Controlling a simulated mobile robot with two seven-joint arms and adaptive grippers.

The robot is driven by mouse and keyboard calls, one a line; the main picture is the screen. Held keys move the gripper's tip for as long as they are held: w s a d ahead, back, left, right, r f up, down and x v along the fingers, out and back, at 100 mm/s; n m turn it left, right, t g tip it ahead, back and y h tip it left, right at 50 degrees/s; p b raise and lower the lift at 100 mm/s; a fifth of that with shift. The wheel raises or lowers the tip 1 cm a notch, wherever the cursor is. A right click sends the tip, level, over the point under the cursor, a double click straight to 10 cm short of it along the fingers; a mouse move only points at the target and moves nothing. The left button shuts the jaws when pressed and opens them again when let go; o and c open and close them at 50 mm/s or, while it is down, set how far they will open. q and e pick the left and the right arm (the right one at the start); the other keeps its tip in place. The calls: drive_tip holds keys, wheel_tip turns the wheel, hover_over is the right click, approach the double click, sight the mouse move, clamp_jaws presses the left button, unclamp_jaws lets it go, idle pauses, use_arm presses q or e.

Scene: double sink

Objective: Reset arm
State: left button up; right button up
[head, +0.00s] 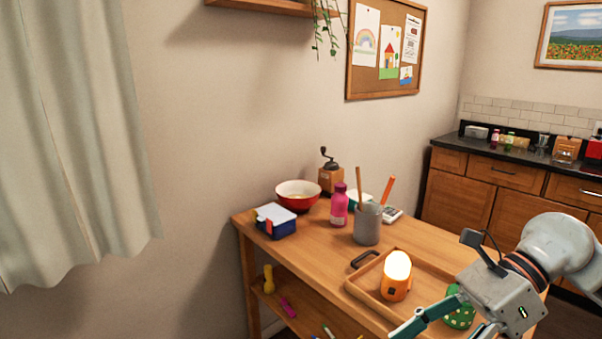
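My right arm comes in from the right edge, and its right gripper (440,334) points down and left over the front of the wooden table (425,240). Its teal fingers are spread wide apart, and the lower end of one is cut off by the bottom edge. A green dotted object (459,312) shows behind the gripper, partly covered by it; I see no grip on it. My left gripper is not in view.
A wooden tray (362,288) holds a lit orange lamp (396,277) near my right gripper. Behind stand a grey utensil cup (367,225), pink bottle (339,206), red bowl (297,204), coffee grinder (331,179) and blue box (276,224). A lower shelf holds small items.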

drive_tip(key=w+a+r+m+t+y, duration=0.2)
drive_tip(key=w+a+m+y, duration=0.1)
drive_tip(key=a+m+y, duration=0.6)
drive_tip(key=w+d+f+m+t+h, duration=0.4)
drive_tip(key=f+m+t, duration=0.45)
drive_tip(key=m, duration=0.45)
drive_tip(key=w+d+f+m+t+h, duration=0.4)
drive_tip(key=f+m+t, duration=0.4)
drive_tip(key=m, duration=0.5)
drive_tip(key=s+d+f+m+g+h, duration=0.2)
drive_tip(key=s+f+m+h, duration=0.2)
drive_tip(key=f, duration=0.9)
drive_tip(key=s+d+f+m+g+h, duration=0.2)
drive_tip(key=s+f+m+g+h, duration=0.1)
drive_tip(key=s+f+m, duration=0.6)
wheel_tip(320, 180, down, 5)
drive_tip(key=shift+s+r+g+h, duration=0.2)
drive_tip(key=shift+s+g+h, duration=0.15)
drive_tip(key=shift+s+h, duration=0.6)
